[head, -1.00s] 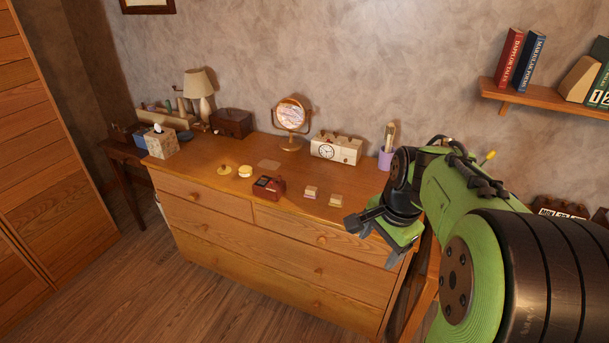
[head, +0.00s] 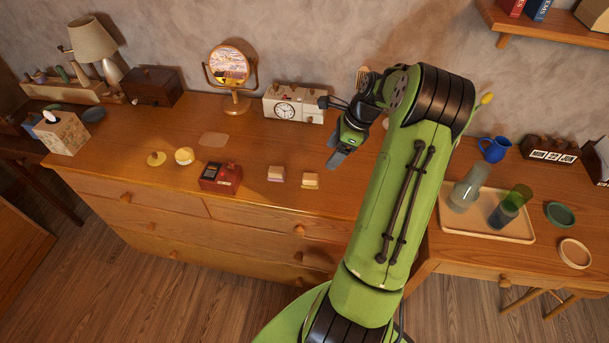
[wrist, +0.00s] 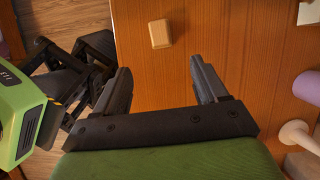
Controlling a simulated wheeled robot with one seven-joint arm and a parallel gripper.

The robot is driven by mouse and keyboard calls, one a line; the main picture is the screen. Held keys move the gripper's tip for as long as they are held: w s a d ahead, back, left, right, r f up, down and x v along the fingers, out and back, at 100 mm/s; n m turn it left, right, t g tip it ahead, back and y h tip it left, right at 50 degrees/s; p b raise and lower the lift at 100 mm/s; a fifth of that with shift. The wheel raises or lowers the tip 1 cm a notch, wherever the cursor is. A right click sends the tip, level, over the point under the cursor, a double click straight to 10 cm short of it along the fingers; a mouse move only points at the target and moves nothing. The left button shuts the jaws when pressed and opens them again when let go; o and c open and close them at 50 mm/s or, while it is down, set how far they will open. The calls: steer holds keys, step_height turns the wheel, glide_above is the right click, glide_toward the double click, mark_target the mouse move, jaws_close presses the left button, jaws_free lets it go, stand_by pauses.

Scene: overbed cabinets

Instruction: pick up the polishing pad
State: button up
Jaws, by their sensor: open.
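Two small blocks sit side by side on the dresser top in the head view: a left one with a pale top and pinkish base (head: 276,174), and a right one with a tan top and yellowish base (head: 310,180). I cannot tell for sure which small item is the polishing pad. One tan-topped block also shows in the wrist view (wrist: 160,33), beyond the fingertips and not between them. My gripper (head: 337,158) is open and empty above the dresser, to the right of the blocks; its spread fingers show in the wrist view (wrist: 160,68).
A red box (head: 221,178), a yellow round tin (head: 184,155), a yellow knobbed disc (head: 156,159) and a flat tan square (head: 213,139) lie left. A white clock unit (head: 293,104) and mirror (head: 230,68) stand behind. A purple cup (wrist: 308,87) stands right of my gripper.

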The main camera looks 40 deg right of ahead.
mark_target(314, 176)
steer(key=b+x, duration=0.1)
steer(key=x, duration=0.6)
steer(key=shift+w+f+b, duration=0.2)
steer(key=shift+f+b, duration=0.1)
steer(key=shift+f, duration=0.1)
steer(key=b+x, duration=0.1)
steer(key=x, duration=0.4)
steer(key=shift+a+f+b, duration=0.1)
steer(key=shift+f+b, duration=0.1)
steer(key=shift+b, duration=0.2)
steer(key=shift+r, duration=0.15)
steer(key=c, duration=1.1)
step_height(314, 176, up, 10)
steer(key=p, duration=0.3)
steer(key=shift+r, duration=0.1)
steer(key=shift+c, duration=0.2)
steer(key=o, duration=0.4)
steer(key=c, duration=0.3)
